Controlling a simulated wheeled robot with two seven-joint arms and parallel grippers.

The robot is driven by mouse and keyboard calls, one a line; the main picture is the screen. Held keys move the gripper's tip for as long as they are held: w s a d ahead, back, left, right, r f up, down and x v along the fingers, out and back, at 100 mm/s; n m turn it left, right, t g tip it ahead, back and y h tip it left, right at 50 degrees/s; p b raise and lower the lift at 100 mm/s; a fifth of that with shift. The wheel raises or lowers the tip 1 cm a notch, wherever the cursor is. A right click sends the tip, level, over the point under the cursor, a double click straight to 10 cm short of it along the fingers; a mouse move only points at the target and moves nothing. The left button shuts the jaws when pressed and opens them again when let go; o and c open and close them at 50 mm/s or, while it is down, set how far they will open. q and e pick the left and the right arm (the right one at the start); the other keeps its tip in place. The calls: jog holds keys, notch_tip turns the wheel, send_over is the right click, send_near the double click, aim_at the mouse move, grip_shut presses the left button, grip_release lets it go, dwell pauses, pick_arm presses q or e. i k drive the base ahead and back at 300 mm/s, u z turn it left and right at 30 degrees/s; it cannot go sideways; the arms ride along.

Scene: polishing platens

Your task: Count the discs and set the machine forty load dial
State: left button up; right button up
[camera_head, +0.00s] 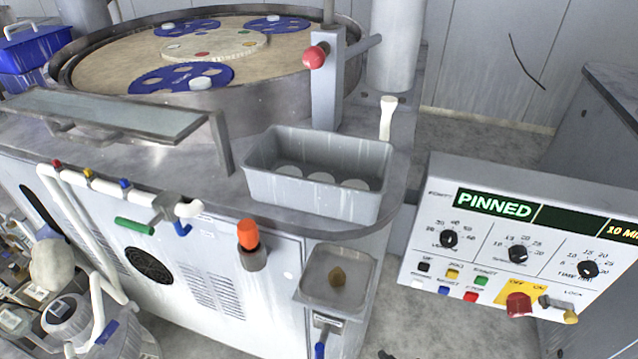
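A grey bin (318,205) stands on the machine's top ledge. The control panel (500,235) at the right has a lit green display reading "PINNED" (495,204). Its left black dial, apparently labelled load (449,239), has small numbers around it; its setting is too small to read. A middle dial (517,253) and a time dial (588,269) are to its right. Neither of my grippers is in view.
The round platen (260,85) carries blue carriers (180,78). A red-knobbed lever (314,57) stands behind the bin. Below the panel's dials are coloured buttons and a red knob (518,305). A small tray (336,300) juts from the machine front. Bottles crowd the lower left.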

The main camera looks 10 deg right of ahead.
aim_at(448, 237)
jog(key=u, duration=0.15)
jog(key=k, duration=0.95)
jog(key=z, duration=0.85)
jog(key=i, duration=0.85)
jog(key=u, duration=0.7)
